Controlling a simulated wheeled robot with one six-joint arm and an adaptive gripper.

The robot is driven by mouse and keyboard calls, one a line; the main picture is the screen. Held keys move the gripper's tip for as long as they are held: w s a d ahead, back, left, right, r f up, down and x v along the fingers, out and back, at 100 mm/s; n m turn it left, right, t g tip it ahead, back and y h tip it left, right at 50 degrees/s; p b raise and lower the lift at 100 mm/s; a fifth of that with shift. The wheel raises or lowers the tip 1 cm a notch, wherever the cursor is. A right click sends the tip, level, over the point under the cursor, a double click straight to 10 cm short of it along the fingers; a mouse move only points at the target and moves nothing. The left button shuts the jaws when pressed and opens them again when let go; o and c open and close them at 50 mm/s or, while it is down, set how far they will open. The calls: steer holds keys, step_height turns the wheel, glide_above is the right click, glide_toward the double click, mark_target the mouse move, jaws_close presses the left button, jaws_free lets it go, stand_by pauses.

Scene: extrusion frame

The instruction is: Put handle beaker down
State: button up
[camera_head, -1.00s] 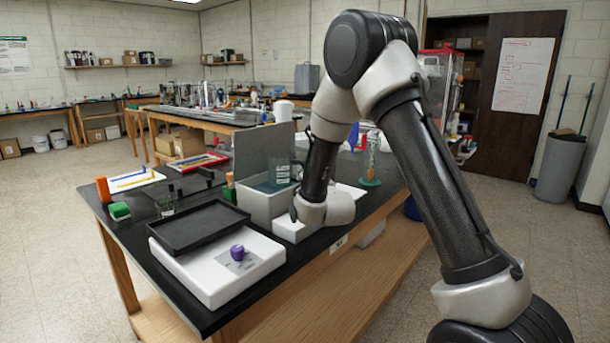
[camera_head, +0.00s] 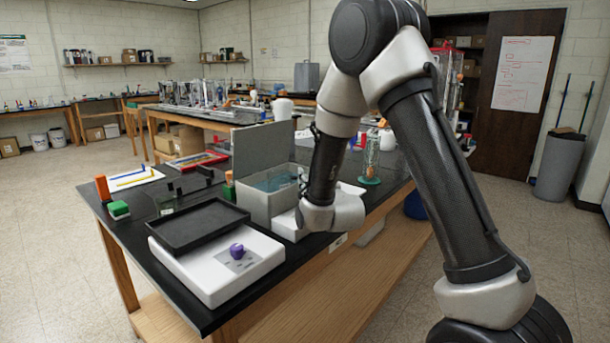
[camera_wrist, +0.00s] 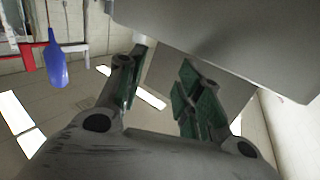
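The grey water bath (camera_head: 262,208) stands on the bench with its lid (camera_head: 262,148) upright and bluish liquid inside. The handle beaker is not clearly visible now; a small glassy patch beside my forearm, at the bath's right end, may be part of it. My gripper is hidden behind my wrist in the head view. In the wrist view my gripper (camera_wrist: 160,92) has its green-padded fingers apart, with nothing plainly seen between them. A large grey surface (camera_wrist: 225,40) fills the top of that view, close to the fingers.
A white device with a purple knob (camera_head: 237,251) and a black tray (camera_head: 198,226) occupy the bench front. A glass stand with a green base (camera_head: 370,180) is right of my arm. A blue object (camera_wrist: 55,62) shows in the wrist view.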

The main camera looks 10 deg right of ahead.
steer(key=s+d+r+g, duration=0.2)
steer(key=s+d+g, duration=0.2)
steer(key=s, duration=0.9)
steer(key=s+d+r+g, duration=0.3)
steer(key=s+d+g, duration=0.2)
steer(key=s, duration=0.9)
steer(key=s+d+r+g+h, duration=0.1)
steer(key=s+d+g, duration=0.3)
steer(key=s, duration=1)
steer(key=shift+s+d+r+m+g, duration=0.15)
steer(key=shift+d+r+m+g, duration=0.2)
steer(key=shift+r, duration=0.35)
steer(key=shift+a, duration=0.1)
